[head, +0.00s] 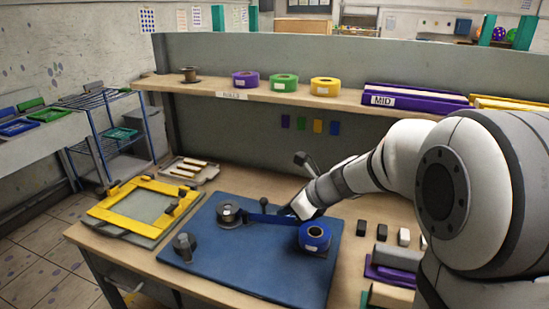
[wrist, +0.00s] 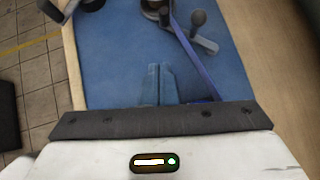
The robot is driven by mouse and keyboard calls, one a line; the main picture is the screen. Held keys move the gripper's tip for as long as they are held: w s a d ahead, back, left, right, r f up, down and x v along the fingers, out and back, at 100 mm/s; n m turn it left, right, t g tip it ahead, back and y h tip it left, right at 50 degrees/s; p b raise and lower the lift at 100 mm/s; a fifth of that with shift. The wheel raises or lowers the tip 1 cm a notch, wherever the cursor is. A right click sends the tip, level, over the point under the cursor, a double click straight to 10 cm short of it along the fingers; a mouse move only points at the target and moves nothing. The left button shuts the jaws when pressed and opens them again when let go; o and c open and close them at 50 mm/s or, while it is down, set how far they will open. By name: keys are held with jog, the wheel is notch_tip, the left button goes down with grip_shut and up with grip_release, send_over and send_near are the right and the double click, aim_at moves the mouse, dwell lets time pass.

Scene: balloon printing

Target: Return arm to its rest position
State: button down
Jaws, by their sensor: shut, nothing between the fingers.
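My arm reaches from the right of the head view over the blue work mat (head: 262,270). My gripper (wrist: 159,68) shows in the wrist view with its two fingers together and nothing between them, above the mat. In the head view the gripper is mostly hidden behind the arm's end. A blue ribbon roll (head: 314,237) stands on the mat just in front of the arm's end. A blue ribbon (head: 268,217) runs between it and a grey spool (head: 229,213) on the left. In the wrist view the ribbon (wrist: 197,62) passes right of the fingers; I cannot tell if they touch it.
A yellow frame (head: 132,209) lies at the table's left. A grey knob (head: 184,246) stands on the mat's left. A shelf (head: 217,88) behind carries purple, green and yellow rolls. Several small blocks (head: 381,231) and coloured pads stand right of the mat.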

jog(key=s+d+n+g+h, duration=0.1)
jog(key=s+d+n+h, duration=0.2)
jog(key=s+n, duration=0.8)
jog(key=s+d+n+g+h, duration=0.1)
jog(key=s+d+n+h, duration=0.3)
jog(key=s+n, duration=0.8)
jog(key=d+n, duration=0.1)
jog(key=d, duration=0.1)
jog(key=shift+d+f+n+g, duration=0.3)
jog(key=shift+n, duration=0.1)
